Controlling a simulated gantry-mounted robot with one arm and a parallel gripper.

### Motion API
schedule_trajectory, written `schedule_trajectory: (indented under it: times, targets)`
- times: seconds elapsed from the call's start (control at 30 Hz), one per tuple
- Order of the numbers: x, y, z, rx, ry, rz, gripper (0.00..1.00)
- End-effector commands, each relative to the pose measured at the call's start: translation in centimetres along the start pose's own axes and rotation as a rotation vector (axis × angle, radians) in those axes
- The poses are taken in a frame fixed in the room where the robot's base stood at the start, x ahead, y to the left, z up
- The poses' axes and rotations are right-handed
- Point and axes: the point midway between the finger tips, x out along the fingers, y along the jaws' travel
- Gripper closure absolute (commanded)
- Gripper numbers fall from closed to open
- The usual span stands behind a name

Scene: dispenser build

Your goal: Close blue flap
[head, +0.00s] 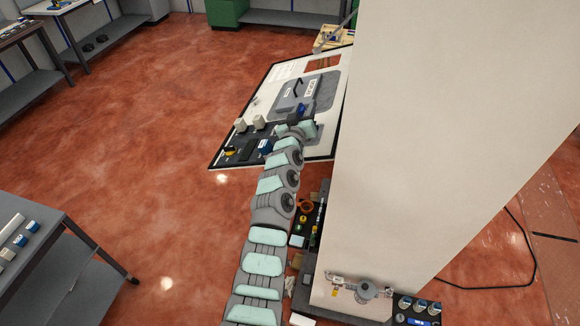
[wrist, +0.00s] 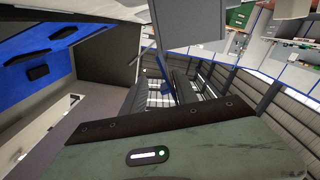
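In the wrist view a broad blue panel (wrist: 40,62) with black fittings fills the upper left; I cannot tell whether it is the blue flap. My gripper (wrist: 160,92) shows two dark fingers with a gap between them, and I see nothing held. In the head view my arm reaches to the tilted board (head: 226,156). A small blue part (head: 302,112) shows just beyond the arm's end and another blue part (head: 265,147) just left of it. The fingertips and any contact are too small or hidden there.
The board also carries a grey plate (head: 318,92) and pale blocks (head: 259,122). A wide pale column (head: 440,130) stands to the right of my arm. A dark tray with small parts (head: 303,222) lies beside the arm. The floor left of the board is clear.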

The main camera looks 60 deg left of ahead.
Motion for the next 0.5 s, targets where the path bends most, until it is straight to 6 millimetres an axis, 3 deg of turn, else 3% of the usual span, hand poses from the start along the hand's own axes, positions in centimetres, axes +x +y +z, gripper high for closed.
schedule_trajectory:
  times: [0.5]
  targets:
    - [-7.2,0.1,0.0,0.001,0.002,0.003,0.65]
